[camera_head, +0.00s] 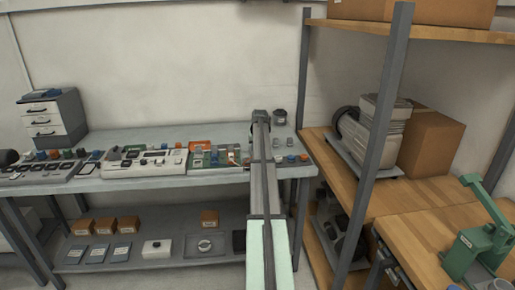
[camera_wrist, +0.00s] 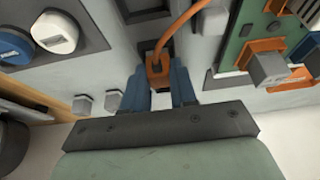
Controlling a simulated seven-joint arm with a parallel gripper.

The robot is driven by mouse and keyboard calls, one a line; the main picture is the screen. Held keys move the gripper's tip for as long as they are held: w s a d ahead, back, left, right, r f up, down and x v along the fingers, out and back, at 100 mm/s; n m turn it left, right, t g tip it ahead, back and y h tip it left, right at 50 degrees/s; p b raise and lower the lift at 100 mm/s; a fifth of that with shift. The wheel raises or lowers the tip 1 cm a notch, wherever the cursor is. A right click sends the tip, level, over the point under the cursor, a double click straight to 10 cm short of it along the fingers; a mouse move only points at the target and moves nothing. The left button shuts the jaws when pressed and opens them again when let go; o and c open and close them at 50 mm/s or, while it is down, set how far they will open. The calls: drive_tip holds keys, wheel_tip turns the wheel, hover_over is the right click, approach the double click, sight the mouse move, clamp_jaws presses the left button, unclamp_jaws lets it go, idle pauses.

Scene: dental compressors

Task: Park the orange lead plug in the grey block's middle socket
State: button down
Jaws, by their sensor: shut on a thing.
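In the wrist view my gripper (camera_wrist: 160,88) has its two blue fingers closed on the orange lead plug (camera_wrist: 157,72). The orange lead (camera_wrist: 185,28) runs from the plug up to the top edge of the picture. A grey surface with dark rectangular openings lies beyond the fingers; one opening (camera_wrist: 142,8) is at the top, and another dark patch (camera_wrist: 150,46) is just above the plug. I cannot tell which is the grey block's middle socket, or whether the plug touches it. In the head view my arm hides the plug and fingers.
In the wrist view a green board (camera_wrist: 238,45) with orange parts is at the right. A white-topped knob (camera_wrist: 54,32) and a blue one (camera_wrist: 14,46) are at the left. In the head view the workbench (camera_head: 130,180) carries several boards; a wooden shelf (camera_head: 395,205) stands right.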

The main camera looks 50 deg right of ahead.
drive_tip(key=shift+f, duration=0.15)
drive_tip(key=c, duration=0.5)
unclamp_jaws()
drive_tip(key=shift+r, duration=3.55)
